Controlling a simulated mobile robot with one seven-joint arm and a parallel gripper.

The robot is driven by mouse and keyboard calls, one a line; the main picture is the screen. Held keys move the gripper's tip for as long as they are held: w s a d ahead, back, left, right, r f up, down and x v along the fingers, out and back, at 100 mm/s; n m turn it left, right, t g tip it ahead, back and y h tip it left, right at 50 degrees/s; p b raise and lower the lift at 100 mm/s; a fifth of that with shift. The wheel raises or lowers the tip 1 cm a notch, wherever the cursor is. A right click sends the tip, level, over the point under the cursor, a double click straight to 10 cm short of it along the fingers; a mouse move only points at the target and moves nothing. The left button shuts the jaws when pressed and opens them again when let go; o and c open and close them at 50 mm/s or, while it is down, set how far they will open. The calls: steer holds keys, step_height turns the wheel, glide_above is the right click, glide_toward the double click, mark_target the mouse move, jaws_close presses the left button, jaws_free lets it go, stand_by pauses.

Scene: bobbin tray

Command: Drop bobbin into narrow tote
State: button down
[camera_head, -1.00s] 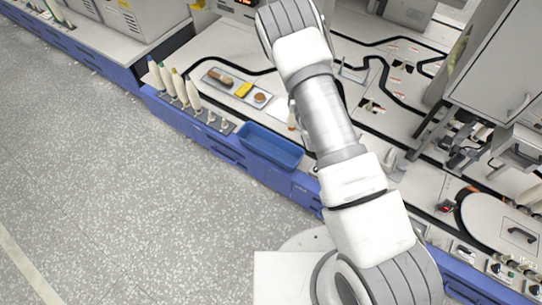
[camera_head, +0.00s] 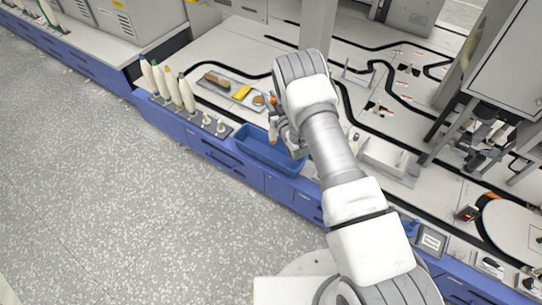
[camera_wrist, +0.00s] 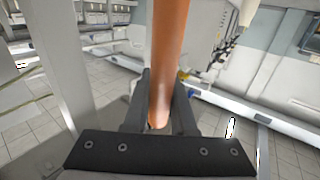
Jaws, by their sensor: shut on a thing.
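The bobbin (camera_wrist: 168,50) is a long orange-brown rod in the wrist view, held between the two dark fingers of my gripper (camera_wrist: 160,105). My gripper (camera_head: 280,128) also shows in the head view, shut, with the orange end of the bobbin (camera_head: 272,138) poking out. The narrow blue tote (camera_head: 243,143) sits at the bench's front edge. My gripper and the bobbin overlap its right part in the head view; the height between them is hard to judge. My arm hides part of the tote's right end.
A grey tray (camera_head: 228,90) with a brush, a yellow block (camera_head: 243,92) and a round brown piece lies behind the tote. Several cream cones (camera_head: 187,95) and short pegs (camera_head: 221,126) stand to its left. A white box (camera_head: 390,158) is right of my arm.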

step_height(320, 180, down, 6)
steer(key=b, duration=0.3)
steer(key=shift+r, duration=0.2)
steer(key=c, duration=0.7)
jaws_free()
steer(key=shift+o, duration=0.2)
steer(key=shift+s, duration=0.1)
steer(key=p+v, duration=0.4)
steer(key=v, duration=1.3)
steer(key=shift+p, duration=0.4)
steer(key=shift+s+d, duration=0.1)
